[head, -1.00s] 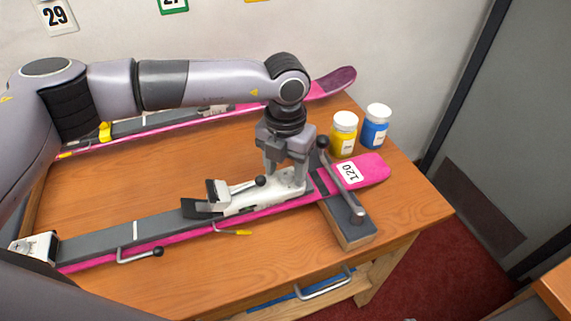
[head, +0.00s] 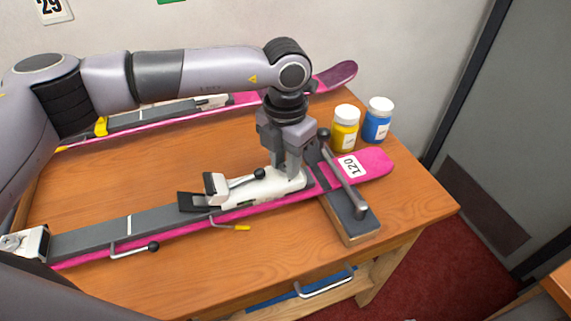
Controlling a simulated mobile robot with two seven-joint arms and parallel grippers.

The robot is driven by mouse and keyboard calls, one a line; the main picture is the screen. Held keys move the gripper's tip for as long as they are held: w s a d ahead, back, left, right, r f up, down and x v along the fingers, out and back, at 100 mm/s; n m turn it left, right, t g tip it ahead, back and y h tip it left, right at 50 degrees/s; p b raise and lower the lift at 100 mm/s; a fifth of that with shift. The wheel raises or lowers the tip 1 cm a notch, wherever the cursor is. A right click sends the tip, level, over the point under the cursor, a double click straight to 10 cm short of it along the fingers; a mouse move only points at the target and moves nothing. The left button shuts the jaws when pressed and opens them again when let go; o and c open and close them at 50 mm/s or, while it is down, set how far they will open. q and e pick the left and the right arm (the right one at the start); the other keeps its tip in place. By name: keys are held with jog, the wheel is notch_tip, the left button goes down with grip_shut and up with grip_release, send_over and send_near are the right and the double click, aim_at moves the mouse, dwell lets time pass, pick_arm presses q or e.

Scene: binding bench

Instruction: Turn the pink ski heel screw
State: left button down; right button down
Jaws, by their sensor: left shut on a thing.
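The near pink ski (head: 375,162) lies along the bench with its end marked 120 at the right. Its white heel piece (head: 262,187) has a black-knobbed lever. My left gripper (head: 291,180) points straight down at the right end of the heel piece and is shut on the heel screw there. The fingers hide the screw itself. My right gripper is not in view.
A clamp bar (head: 344,185) crosses the ski just right of my gripper. A yellow jar (head: 344,130) and a blue jar (head: 377,122) stand behind it. Another pink ski (head: 335,76) lies at the back. The wooden bench (head: 100,195) is clear between the skis.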

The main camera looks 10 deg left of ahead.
pick_arm(q)
jog(key=m+b, duration=0.2)
jog(key=m, duration=0.1)
jog(key=shift+f+m+b, duration=0.1)
jog(key=shift+m+b, duration=0.25)
jog(key=shift+m, duration=0.05)
jog(key=m+b, duration=0.2)
jog(key=m, duration=0.1)
jog(key=shift+m, duration=0.3)
jog(key=shift+m+b, duration=0.45)
jog(key=shift+m, duration=0.45)
jog(key=m+b, duration=0.1)
jog(key=m, duration=0.1)
jog(key=shift+m, duration=0.4)
jog(key=shift+m+b, duration=0.3)
jog(key=shift+m, duration=0.6)
jog(key=m+b, duration=0.1)
jog(key=m, duration=0.3)
jog(key=shift+r+m, duration=0.2)
jog(key=shift+m, duration=1.4)
